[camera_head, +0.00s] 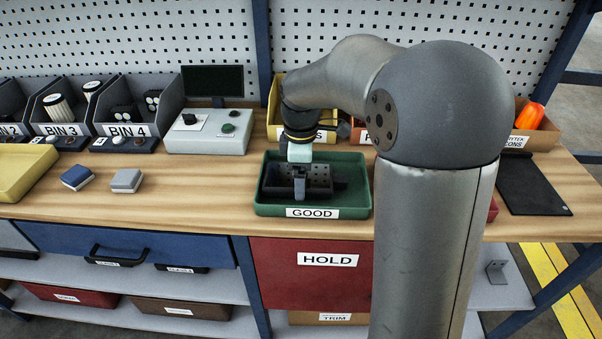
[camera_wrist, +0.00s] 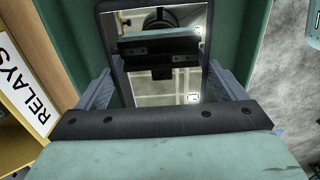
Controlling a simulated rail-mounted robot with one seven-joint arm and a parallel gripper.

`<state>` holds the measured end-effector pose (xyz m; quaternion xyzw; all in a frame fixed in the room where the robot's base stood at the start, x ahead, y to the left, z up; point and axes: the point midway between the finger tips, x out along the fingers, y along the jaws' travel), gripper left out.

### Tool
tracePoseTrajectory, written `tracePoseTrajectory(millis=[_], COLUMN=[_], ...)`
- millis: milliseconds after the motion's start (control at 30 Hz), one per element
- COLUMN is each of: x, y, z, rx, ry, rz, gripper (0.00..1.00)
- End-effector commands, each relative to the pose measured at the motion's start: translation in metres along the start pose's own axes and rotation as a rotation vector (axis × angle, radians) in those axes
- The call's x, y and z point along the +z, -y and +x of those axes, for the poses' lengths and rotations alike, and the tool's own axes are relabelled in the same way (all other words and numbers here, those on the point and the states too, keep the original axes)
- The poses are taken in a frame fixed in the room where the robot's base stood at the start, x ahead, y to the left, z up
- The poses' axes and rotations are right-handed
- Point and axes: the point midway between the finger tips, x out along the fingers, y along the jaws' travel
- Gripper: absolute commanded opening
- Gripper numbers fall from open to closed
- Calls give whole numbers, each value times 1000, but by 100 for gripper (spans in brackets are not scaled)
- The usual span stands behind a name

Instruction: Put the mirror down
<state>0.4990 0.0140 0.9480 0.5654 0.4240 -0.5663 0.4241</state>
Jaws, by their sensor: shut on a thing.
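The mirror (camera_head: 320,178) is a dark-framed rectangular plate whose glass reflects the perforated wall panel. It is within the outline of the green tray (camera_head: 264,209) labelled GOOD. In the wrist view the mirror (camera_wrist: 187,88) fills the middle and reflects my gripper. My gripper (camera_head: 299,188) points down over the tray and is shut on the mirror. In the wrist view its grey fingers (camera_wrist: 160,92) are at either side of the mirror's near part. I cannot tell whether the mirror touches the tray floor.
A grey control box (camera_head: 206,137) stands left of the tray, with blue (camera_head: 77,177) and grey (camera_head: 126,180) blocks farther left. A yellow RELAYS bin (camera_wrist: 22,98) is behind the tray. A dark mat (camera_head: 532,184) lies at right. The wood between blocks and tray is clear.

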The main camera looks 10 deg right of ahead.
Motion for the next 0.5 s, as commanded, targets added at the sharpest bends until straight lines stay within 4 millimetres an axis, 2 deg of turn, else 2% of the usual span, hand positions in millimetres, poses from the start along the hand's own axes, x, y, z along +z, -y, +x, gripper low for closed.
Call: tracePoseTrajectory(millis=[400,433,500], x=[0,0,0], y=[0,0,0], z=[8,7,7], rx=[1,1,0], ry=[0,0,0], rz=[0,0,0], gripper=[56,99,100])
